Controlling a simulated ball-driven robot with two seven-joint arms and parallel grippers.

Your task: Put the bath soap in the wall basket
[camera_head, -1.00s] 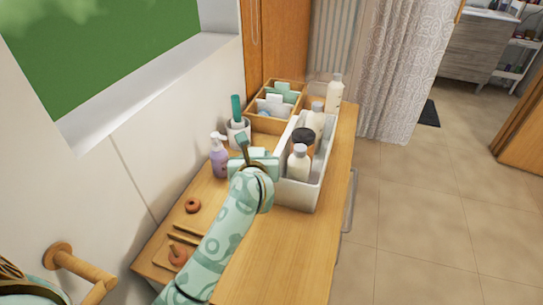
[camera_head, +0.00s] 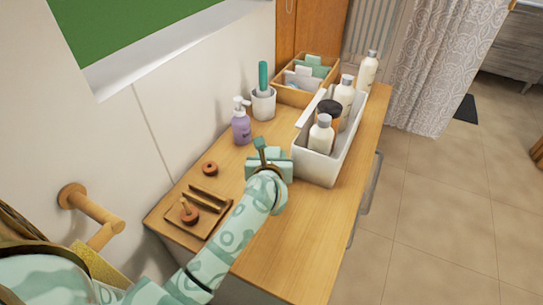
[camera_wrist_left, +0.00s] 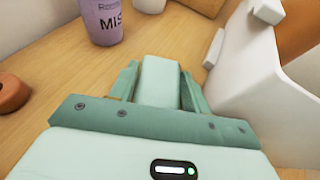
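My left gripper (camera_head: 262,152) is low over the cart top, beside the front end of the white bin. In the left wrist view, a plain pale block, which looks like the bath soap (camera_wrist_left: 159,80), sits between the two green fingers (camera_wrist_left: 158,92), with a finger close along each side. In the head view the arm and fingers mostly hide this block. I cannot make out a wall basket in these frames. My right gripper is not in view.
The white bin (camera_head: 314,168) holds several bottles. A purple pump bottle (camera_head: 241,127), a cup (camera_head: 263,105), a divided wooden box (camera_head: 291,96) and a small wooden tray (camera_head: 208,229) stand on the cart. A wooden holder (camera_head: 97,212) juts from the wall. The cart's front right is clear.

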